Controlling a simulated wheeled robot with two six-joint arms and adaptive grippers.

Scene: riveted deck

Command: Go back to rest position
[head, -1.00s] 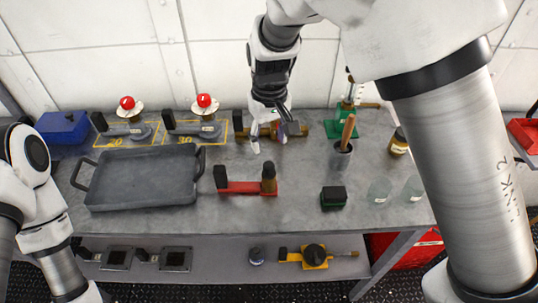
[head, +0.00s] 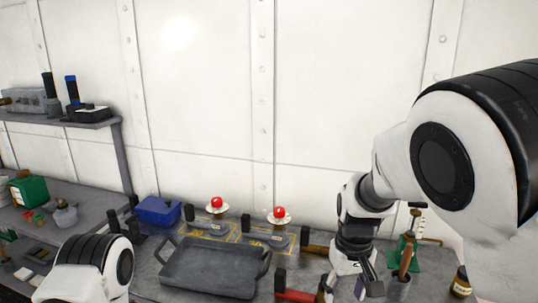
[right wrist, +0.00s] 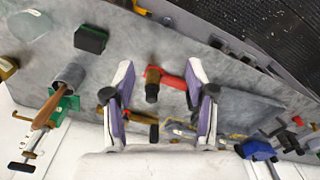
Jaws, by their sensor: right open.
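My right gripper (head: 352,286) hangs fingers down over the right part of the grey workbench in the head view. In the right wrist view my right gripper (right wrist: 160,78) shows two purple and white fingers spread apart with nothing held between them. A red tool with a dark knob (right wrist: 172,80) shows beyond the gap, on the bench below. In the head view my left arm shows only as a rounded white and black link at the lower left. My left gripper is out of the picture.
A dark grey tray (head: 208,270) lies on the bench, with a blue box (head: 158,210) behind its left side. Two red knobs (head: 217,202) (head: 279,213) stand at the back. A grey cup (head: 399,287) and green stand (head: 404,248) are right of the gripper. A shelf (head: 60,119) hangs left.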

